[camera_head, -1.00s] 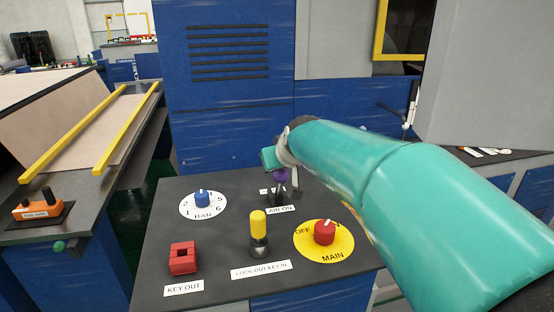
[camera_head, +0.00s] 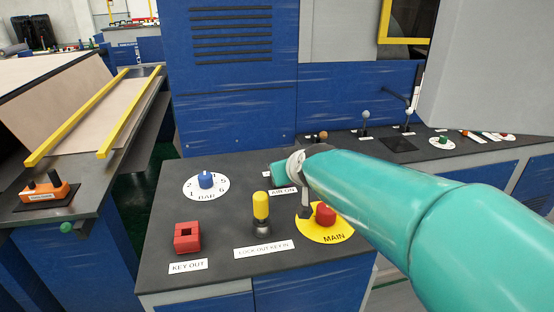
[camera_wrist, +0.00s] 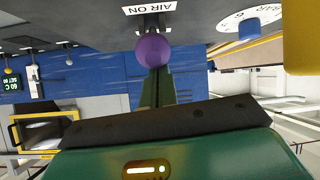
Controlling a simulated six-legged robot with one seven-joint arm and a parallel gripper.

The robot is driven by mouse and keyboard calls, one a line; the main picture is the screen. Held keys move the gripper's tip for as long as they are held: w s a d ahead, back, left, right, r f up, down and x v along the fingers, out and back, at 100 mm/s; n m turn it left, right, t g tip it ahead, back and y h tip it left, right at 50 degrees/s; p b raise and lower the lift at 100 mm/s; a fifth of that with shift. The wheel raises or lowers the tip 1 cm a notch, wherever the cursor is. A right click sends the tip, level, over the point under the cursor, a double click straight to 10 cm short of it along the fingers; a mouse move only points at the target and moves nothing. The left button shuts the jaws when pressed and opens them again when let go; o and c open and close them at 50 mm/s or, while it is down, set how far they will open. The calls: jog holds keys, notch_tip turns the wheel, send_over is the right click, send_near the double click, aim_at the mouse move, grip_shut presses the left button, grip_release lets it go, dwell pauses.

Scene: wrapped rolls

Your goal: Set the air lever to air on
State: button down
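The air lever's purple ball knob (camera_wrist: 153,50) shows in the wrist view, close to the white AIR ON label (camera_wrist: 149,8). The AIR ON label also shows in the head view (camera_head: 283,191). There my arm hides the knob.
Around it on the console are a yellow lock-out key (camera_head: 261,208), a red key block (camera_head: 187,237), a blue BAR dial (camera_head: 206,180) and the red MAIN knob (camera_head: 326,214). A blue cabinet (camera_head: 235,105) stands behind. More levers (camera_head: 366,117) stand on the right-hand bench.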

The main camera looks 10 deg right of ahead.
jog(key=shift+s+f, duration=0.4)
jog(key=shift+f, duration=0.3)
jog(key=shift+s+d, duration=0.1)
jog(key=shift+d, duration=0.05)
jog(key=shift+r, duration=0.1)
jog(key=shift+s+r, duration=0.2)
jog(key=r+v, duration=0.1)
jog(key=v, duration=1.2)
jog(key=shift+w, duration=0.2)
jog(key=shift+s+r, duration=0.1)
jog(key=shift+s, duration=0.05)
